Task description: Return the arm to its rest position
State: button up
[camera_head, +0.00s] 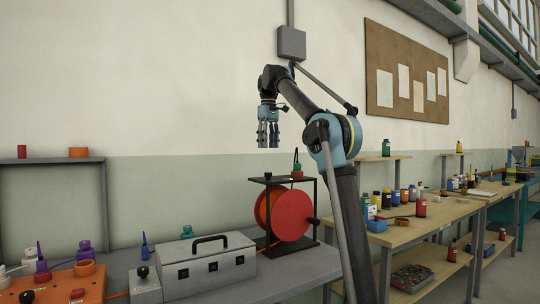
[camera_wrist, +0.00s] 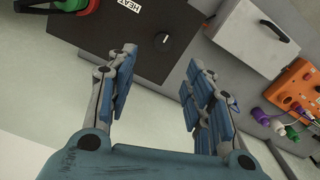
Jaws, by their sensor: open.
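My gripper (camera_head: 268,134) hangs from my raised arm in the head view, fingers pointing down, above and apart from the grey bench. In the wrist view my gripper (camera_wrist: 155,90) has its blue-padded fingers spread apart with nothing between them. Beyond the fingers the wrist view shows a black panel (camera_wrist: 105,38) with a knob and a label reading "HEAT". No object is held.
Below stands a red reel (camera_head: 293,214) in a black frame. A grey case (camera_head: 207,267) with a handle and an orange block (camera_head: 60,287) with purple parts share the bench. Wooden tables (camera_head: 405,232) with bottles stand right. A pinboard (camera_head: 406,72) hangs behind.

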jog(key=s+d+f+m+t, duration=0.1)
jog(key=s+d+f+m, duration=0.4)
jog(key=s+d+f, duration=1.2)
jog(key=s+d+f+m, duration=0.1)
jog(key=s+d+f, duration=0.1)
jog(key=s+f, duration=0.6)
jog(key=s+d+f+m, duration=0.2)
jog(key=s+f, duration=0.6)
jog(key=f, duration=0.7)
jog(key=s+d+f+m+t, duration=0.1)
jog(key=s+d+f, duration=0.2)
jog(key=s+f, duration=0.5)
notch_tip(320, 180, down, 4)
jog(key=shift+s+d+r+m, duration=0.1)
jog(key=shift+s+d+m, duration=0.05)
jog(key=shift+s+m, duration=0.2)
